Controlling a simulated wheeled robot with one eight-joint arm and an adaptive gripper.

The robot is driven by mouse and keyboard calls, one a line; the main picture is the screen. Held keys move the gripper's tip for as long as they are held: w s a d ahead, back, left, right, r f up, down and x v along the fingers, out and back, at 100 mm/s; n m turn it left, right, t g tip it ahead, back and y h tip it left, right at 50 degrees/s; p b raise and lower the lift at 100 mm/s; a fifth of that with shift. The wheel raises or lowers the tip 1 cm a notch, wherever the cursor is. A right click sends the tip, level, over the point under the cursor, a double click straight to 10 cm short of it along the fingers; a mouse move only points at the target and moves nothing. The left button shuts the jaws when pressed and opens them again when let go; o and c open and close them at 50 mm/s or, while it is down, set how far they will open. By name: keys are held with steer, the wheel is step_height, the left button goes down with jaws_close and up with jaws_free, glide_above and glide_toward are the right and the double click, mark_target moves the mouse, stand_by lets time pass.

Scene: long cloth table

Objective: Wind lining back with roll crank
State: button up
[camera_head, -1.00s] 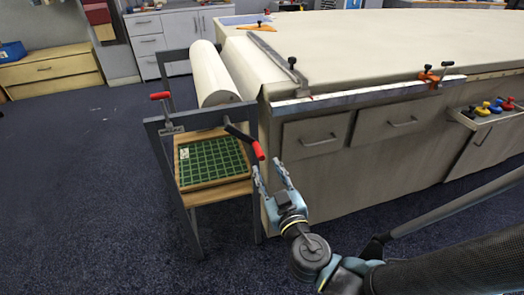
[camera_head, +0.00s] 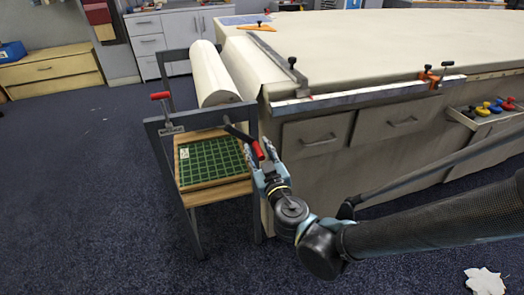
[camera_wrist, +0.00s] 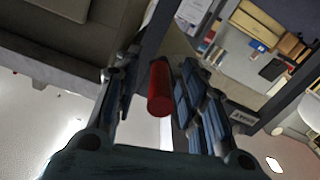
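The lining roll (camera_head: 211,76) is a pale cylinder in a dark metal frame at the left end of the table. Its crank (camera_head: 238,133) is a dark arm with a red handle (camera_head: 257,150) at the front of the frame. My gripper (camera_head: 264,164) is at the red handle. In the wrist view the handle (camera_wrist: 159,90) stands between the two fingers of my gripper (camera_wrist: 158,92), with a visible gap on at least one side. The lining (camera_head: 250,65) lies from the roll onto the table top.
A second red handle (camera_head: 160,96) tops a clamp on the frame's left post. A green gridded mat (camera_head: 210,161) lies on the wooden shelf below the roll. A metal bar (camera_head: 365,94) runs along the table's front edge. Dark floor (camera_head: 90,200) is open at the left.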

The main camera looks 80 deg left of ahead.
jaws_close()
step_height(320, 180, up, 13)
steer(key=w+n, duration=0.1)
steer(key=n, duration=1.3)
steer(key=shift+w+a+f, duration=0.15)
steer(key=shift+w+a, duration=0.05)
